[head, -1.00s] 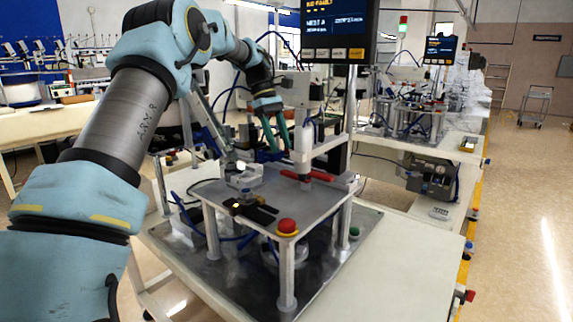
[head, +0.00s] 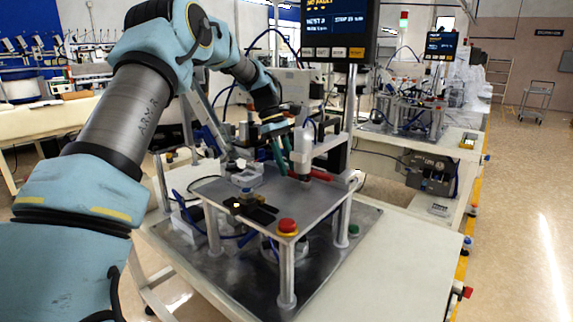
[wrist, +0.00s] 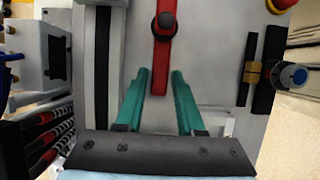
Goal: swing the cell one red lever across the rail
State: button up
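The red lever (wrist: 163,60) lies on the grey top plate (head: 222,190), with a dark round pivot knob on it. In the wrist view its near end lies between the two teal fingers of my gripper (wrist: 160,73). The fingers are open, with a gap on both sides of the lever. In the head view my gripper (head: 279,148) is at the plate's back, by the lever's left end. The lever's right part (head: 323,176) shows beyond the upright grey cylinder (head: 302,152). That cylinder hides part of the lever. I cannot tell a rail for certain.
A red stop button (head: 288,226) stands at the plate's front corner. Black strips with a blue-grey knob (head: 247,193) lie left of it. A screen (head: 328,25) stands behind the cell. A second similar cell (head: 405,110) is at the back right.

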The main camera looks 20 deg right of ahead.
grip_shut()
dwell(1.0)
